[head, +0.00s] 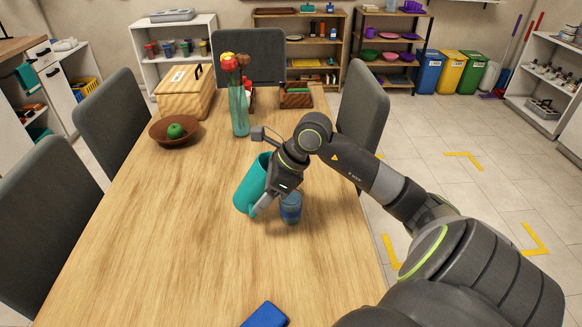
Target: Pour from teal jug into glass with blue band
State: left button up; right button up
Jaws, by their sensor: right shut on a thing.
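The teal jug (250,184) is at the middle of the wooden table, with its top leaning to the right. My right gripper (262,202) is shut on the jug at its right side, by the handle; the gripper and wrist hide part of the jug. The glass with the blue band (291,208) stands upright on the table just right of the jug, below my wrist, which covers part of its rim. I cannot tell whether the jug's base touches the table. No stream of liquid shows. My left gripper is not in view.
A glass vase with flowers (239,112) stands behind the jug. A blue object (265,314) lies at the near edge.

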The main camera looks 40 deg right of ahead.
jog(key=shift+s+d+r+t+y+p, duration=0.2)
jog(key=shift+d+t+y+p, duration=0.1)
jog(key=shift+p, duration=0.2)
dwell(0.5)
jog(key=shift+w, duration=0.2)
jog(key=shift+s, duration=0.25)
jog(key=shift+w+d+f, duration=0.1)
jog(key=shift+w, duration=0.1)
jog(key=shift+s, duration=0.15)
jog(key=shift+t+y+p, duration=0.3)
jog(key=shift+y+p, duration=0.05)
jog(key=shift+y, duration=0.05)
